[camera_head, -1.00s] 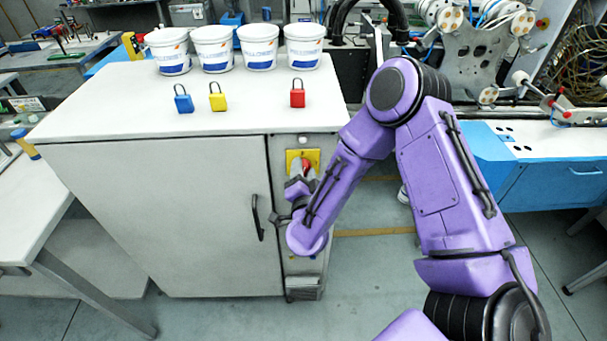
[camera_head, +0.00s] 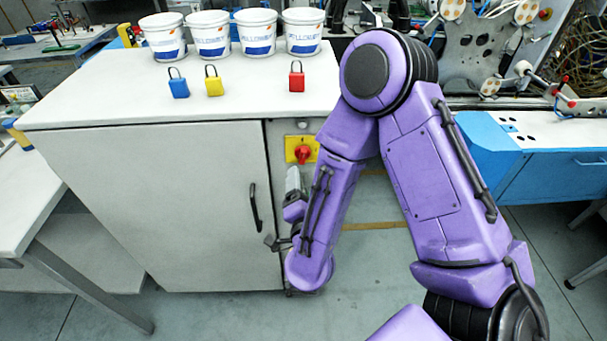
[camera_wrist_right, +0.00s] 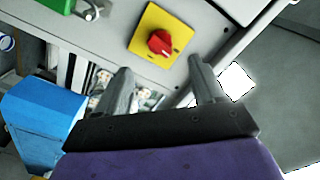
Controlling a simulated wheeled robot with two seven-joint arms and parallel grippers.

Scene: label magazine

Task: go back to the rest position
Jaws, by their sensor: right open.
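My right gripper (camera_head: 293,174) is in front of the cabinet's narrow right panel, just below the red rotary switch (camera_head: 303,154) on its yellow plate (camera_head: 291,143). In the right wrist view the two fingers of the right gripper (camera_wrist_right: 160,68) are spread apart with nothing between them. The red switch (camera_wrist_right: 160,42) lies beyond the fingertips, apart from them. My left gripper is not in view.
The white cabinet (camera_head: 150,200) has a black handle (camera_head: 255,208) left of my gripper. On its top are a blue padlock (camera_head: 179,88), a yellow padlock (camera_head: 214,87), a red padlock (camera_head: 296,82) and several white buckets. A blue-sided bench (camera_head: 550,180) stands at right.

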